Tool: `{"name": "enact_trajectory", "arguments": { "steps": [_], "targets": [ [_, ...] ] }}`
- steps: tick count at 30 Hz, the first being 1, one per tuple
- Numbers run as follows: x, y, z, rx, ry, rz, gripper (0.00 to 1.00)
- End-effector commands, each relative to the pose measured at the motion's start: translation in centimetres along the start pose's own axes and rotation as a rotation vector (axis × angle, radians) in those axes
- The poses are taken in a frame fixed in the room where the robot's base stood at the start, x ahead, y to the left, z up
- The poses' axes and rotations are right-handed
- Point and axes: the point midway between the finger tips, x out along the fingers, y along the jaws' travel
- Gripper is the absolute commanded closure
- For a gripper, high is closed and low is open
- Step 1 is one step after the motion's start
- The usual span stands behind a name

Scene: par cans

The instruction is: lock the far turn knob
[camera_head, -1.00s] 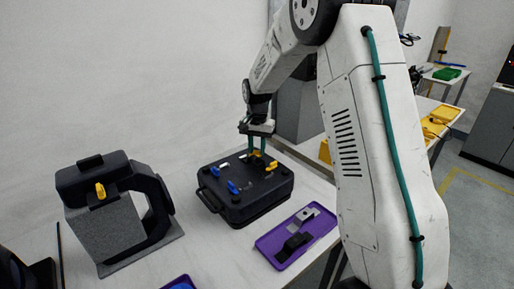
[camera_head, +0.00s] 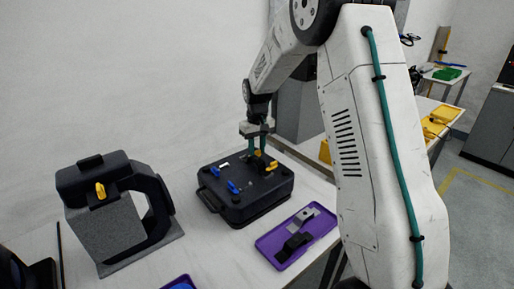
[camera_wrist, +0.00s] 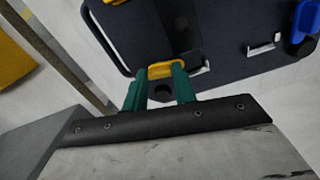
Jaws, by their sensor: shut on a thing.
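A black case (camera_head: 243,208) with turn knobs on its lid lies on the table in the head view. The far turn knob (camera_wrist: 166,70) is yellow and sits near the case's edge in the wrist view. My gripper (camera_wrist: 160,84) has green fingers pointing down at the lid, shut on this knob, with one finger on each side. In the head view my gripper (camera_head: 257,146) stands over the back of the case and partly hides the knob. A second yellow knob (camera_head: 271,166) sits nearer on the lid, apart from my fingers.
Blue knobs (camera_head: 232,187) sit on the left part of the lid. A purple tray (camera_head: 295,238) with dark and grey parts lies in front of the case. A grey and black fixture (camera_head: 108,220) with a yellow knob stands at left. Bare table lies between them.

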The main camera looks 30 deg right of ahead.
Motion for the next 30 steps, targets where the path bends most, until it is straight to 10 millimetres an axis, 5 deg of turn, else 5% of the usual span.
{"name": "enact_trajectory", "arguments": {
  "steps": [20,21,30],
  "targets": [
    [-0.07,0.06,0.0,-0.059,0.001,0.001,0.96],
    [-0.07,0.06,0.0,-0.059,0.001,0.001,0.64],
    [-0.13,0.03,-0.01,-0.059,0.001,0.0,0.64]
  ]
}}
